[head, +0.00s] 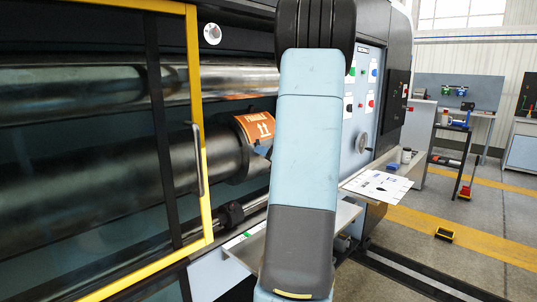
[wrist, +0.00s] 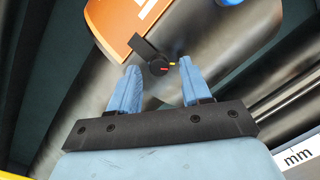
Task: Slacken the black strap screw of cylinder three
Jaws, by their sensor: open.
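The black strap screw (wrist: 158,67) shows in the wrist view as a round black head with a red and a yellow mark, beside a black bar-like piece. It lies against a grey metallic cylinder (wrist: 208,30) next to an orange label. My gripper (wrist: 159,70) is open, with one blue finger on each side of the screw head in the picture. I cannot tell whether the fingers touch it. In the head view the dark cylinder (head: 110,165) carries the orange label (head: 257,128) marked with arrows. No cylinder number is readable.
A yellow-framed door (head: 196,90) with a handle covers the left side of the machine. Another roller (head: 230,80) runs above the labelled cylinder. A control panel (head: 362,100) and a shelf with papers (head: 376,185) stand right of my arm.

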